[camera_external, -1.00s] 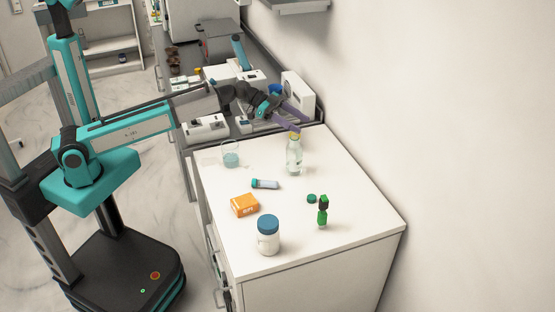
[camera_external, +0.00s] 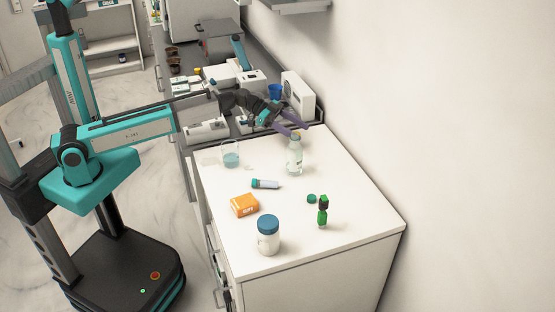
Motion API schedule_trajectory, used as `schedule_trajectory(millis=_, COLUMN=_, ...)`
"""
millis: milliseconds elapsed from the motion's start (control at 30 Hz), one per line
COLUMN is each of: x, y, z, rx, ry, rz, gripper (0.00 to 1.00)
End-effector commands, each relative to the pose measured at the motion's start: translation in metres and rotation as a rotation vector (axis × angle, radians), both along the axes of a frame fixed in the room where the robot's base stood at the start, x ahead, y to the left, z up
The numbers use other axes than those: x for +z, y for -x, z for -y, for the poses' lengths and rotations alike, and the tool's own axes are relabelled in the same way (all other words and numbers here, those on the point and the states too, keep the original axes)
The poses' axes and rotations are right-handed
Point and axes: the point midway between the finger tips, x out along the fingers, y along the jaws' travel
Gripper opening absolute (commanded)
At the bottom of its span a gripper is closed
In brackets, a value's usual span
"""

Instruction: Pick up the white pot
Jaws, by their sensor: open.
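The white pot (camera_external: 268,239) is a white jar with a blue lid. It stands upright near the front left edge of the white cabinet top. My gripper (camera_external: 304,130) is at the far end of that top, well beyond the pot. Its two purple fingers are apart, and nothing shows between them. The lower finger overlaps the top of a clear bottle in the picture; I cannot tell whether they touch.
On the white top (camera_external: 345,190) are the clear bottle (camera_external: 294,158), a glass with blue liquid (camera_external: 231,158), a small tube (camera_external: 265,184), an orange box (camera_external: 244,206), a green cap (camera_external: 311,198) and a green figure (camera_external: 323,213). A wall borders the right.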

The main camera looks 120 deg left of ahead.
Motion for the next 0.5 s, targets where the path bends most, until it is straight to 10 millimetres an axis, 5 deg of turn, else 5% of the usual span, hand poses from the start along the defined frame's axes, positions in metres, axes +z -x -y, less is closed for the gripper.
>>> schedule_trajectory(millis=500, x=-0.027, y=0.0, z=0.0, rx=0.001, ry=0.002, rz=-0.001, gripper=0.57)
